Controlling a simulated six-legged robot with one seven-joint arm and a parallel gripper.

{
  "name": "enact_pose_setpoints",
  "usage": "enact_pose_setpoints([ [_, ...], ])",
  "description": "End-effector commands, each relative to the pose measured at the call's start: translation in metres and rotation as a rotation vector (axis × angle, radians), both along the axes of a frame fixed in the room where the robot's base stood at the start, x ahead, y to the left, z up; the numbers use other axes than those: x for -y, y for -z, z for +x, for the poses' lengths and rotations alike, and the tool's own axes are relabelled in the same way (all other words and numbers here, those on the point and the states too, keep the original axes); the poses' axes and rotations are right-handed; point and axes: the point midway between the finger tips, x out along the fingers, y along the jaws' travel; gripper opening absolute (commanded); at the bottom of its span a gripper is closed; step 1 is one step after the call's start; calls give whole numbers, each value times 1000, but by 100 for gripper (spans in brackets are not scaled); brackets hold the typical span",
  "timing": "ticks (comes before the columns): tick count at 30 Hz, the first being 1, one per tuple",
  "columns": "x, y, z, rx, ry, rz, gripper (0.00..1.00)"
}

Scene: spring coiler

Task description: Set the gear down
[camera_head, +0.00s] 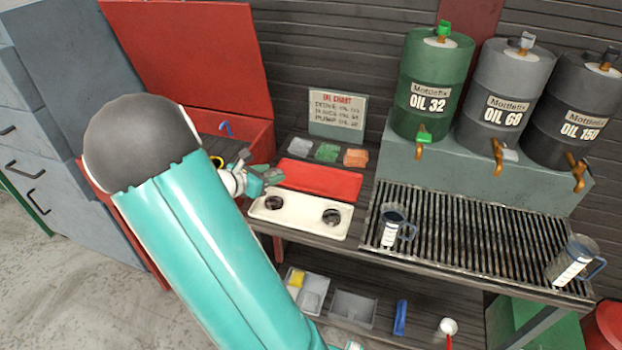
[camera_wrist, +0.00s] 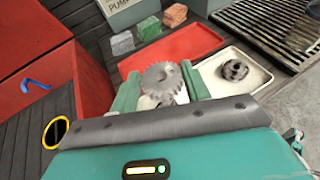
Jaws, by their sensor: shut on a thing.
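My gripper (camera_wrist: 161,86) is shut on a grey toothed gear (camera_wrist: 160,78), held between its two teal fingers in the wrist view. In the head view my gripper (camera_head: 262,176) is just left of the red tray (camera_head: 320,180) and above the left end of the white tray (camera_head: 300,231); the gear is hard to make out there. The white tray (camera_wrist: 262,78) holds two dark round parts, a left one (camera_head: 274,203) and a right one (camera_head: 331,216). In the wrist view the right one (camera_wrist: 235,70) shows, and my gripper and the gear cover the tray's left part.
Grey, green and orange blocks (camera_head: 327,152) stand behind the red tray, by an oil chart sign (camera_head: 337,113). A red open box (camera_head: 240,140) is at the left. A slatted grate (camera_head: 470,240) with two jugs lies at the right, below several oil drums (camera_head: 432,85).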

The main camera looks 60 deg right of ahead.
Motion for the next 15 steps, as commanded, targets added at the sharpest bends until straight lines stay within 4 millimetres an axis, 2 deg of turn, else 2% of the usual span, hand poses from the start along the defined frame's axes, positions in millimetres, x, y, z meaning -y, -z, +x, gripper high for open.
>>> enact_pose_setpoints([
  [2, 6, -5, -2, 2, -1, 0, 13],
  [5, 15, -3, -8, -2, -3, -1, 13],
  [15, 81, 31, -43, -5, -1, 0, 13],
])
